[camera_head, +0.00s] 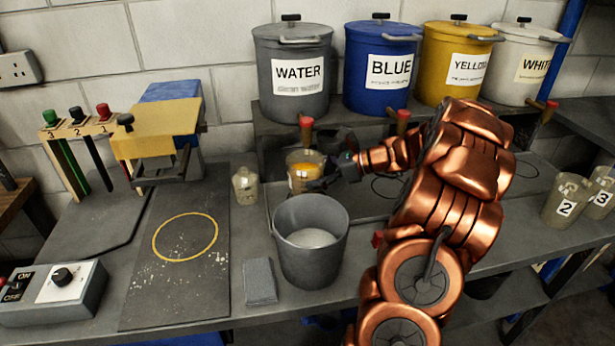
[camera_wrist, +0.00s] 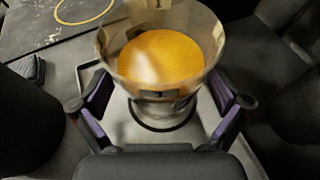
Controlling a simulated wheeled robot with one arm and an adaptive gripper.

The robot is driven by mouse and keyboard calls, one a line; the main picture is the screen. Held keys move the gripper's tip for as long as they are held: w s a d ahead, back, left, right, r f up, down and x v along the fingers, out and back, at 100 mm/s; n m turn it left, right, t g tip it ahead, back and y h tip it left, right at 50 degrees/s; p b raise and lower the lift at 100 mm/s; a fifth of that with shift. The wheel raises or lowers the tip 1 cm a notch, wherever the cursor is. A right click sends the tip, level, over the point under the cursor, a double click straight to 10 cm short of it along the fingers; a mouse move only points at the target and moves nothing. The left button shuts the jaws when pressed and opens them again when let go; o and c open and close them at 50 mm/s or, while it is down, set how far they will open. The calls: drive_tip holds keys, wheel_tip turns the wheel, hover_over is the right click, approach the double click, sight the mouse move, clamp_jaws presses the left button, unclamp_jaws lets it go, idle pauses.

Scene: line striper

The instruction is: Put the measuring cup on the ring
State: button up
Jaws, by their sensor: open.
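The measuring cup (camera_head: 304,172) is clear and holds yellow-orange liquid. It stands upright below the grey drum, behind the bucket. In the wrist view the cup (camera_wrist: 160,60) is large, with a "1" mark on its far side. My gripper (camera_head: 327,178) reaches in from the right; in the wrist view my gripper (camera_wrist: 160,97) has one finger on each side of the cup, open around its lower part. I cannot tell whether a finger touches it. The yellow ring (camera_head: 180,262) is painted on a dark, speckled board at the left; part of it shows in the wrist view (camera_wrist: 88,22).
A grey bucket (camera_head: 310,260) stands in front of the cup, and a small jar (camera_head: 245,185) stands left of it. A grey block (camera_head: 260,282) lies near the front edge. Labelled drums (camera_head: 291,100) line the back shelf. Other cups (camera_head: 566,200) stand far right. The ring's inside is clear.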

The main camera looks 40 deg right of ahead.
drive_tip(key=b+v, duration=0.1)
drive_tip(key=v, duration=0.8)
drive_tip(key=shift+s+d+r, duration=0.2)
drive_tip(key=shift+s, duration=0.05)
